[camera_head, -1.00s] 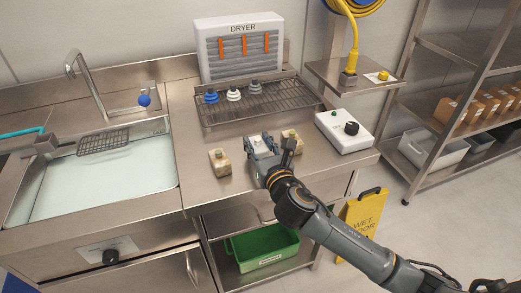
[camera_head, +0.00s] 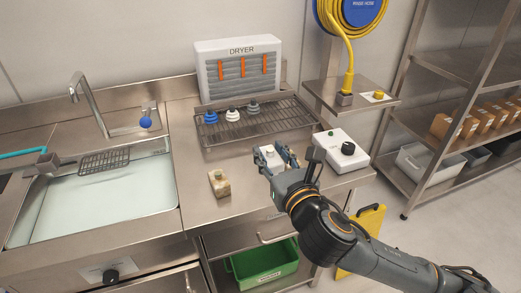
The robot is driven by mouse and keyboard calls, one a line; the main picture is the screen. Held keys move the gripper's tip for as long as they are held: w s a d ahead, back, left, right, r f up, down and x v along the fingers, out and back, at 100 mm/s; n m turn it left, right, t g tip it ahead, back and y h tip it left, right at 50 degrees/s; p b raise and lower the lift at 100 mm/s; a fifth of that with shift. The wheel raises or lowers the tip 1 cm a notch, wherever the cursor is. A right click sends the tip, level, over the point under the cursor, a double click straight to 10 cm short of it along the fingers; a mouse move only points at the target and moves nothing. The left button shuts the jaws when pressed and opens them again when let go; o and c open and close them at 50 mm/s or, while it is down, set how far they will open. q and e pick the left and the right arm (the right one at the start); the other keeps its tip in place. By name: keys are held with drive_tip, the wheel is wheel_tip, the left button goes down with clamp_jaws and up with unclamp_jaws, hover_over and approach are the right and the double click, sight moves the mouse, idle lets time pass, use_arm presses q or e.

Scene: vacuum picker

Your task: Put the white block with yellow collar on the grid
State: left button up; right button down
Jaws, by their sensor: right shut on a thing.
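My right gripper (camera_head: 279,160) is shut on a white block (camera_head: 267,154) and holds it over the front part of the counter. Its fingers and wrist cover part of the block, and I cannot make out a yellow collar at this size. The grid (camera_head: 285,122) is a dark wire rack behind the gripper, in front of the dryer. Three suction-cup pieces stand towards its left and back: blue (camera_head: 210,116), white (camera_head: 233,114) and grey (camera_head: 253,107). The right side of the grid is bare. My left gripper is not in view.
A white control box (camera_head: 341,147) with a black knob is at the right. The dryer (camera_head: 238,72) stands behind the grid. The sink (camera_head: 95,195) is at the left.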

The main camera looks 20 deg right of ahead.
sight(281, 161)
drive_tip(key=s+r+p, duration=0.1)
drive_tip(key=s+p, duration=0.1)
drive_tip(key=s+r+p, duration=0.1)
drive_tip(key=p, duration=0.1)
drive_tip(key=shift+s+d+r+p, duration=0.15)
drive_tip(key=shift+s+p, duration=0.2)
drive_tip(key=shift+s, duration=0.05)
drive_tip(key=shift+s+p, duration=0.35)
drive_tip(key=shift+p, duration=0.2)
drive_tip(key=s+d+f, duration=0.1)
drive_tip(key=s+f, duration=0.7)
drive_tip(key=shift+s+d+f+h, duration=0.15)
drive_tip(key=shift+s+h, duration=0.15)
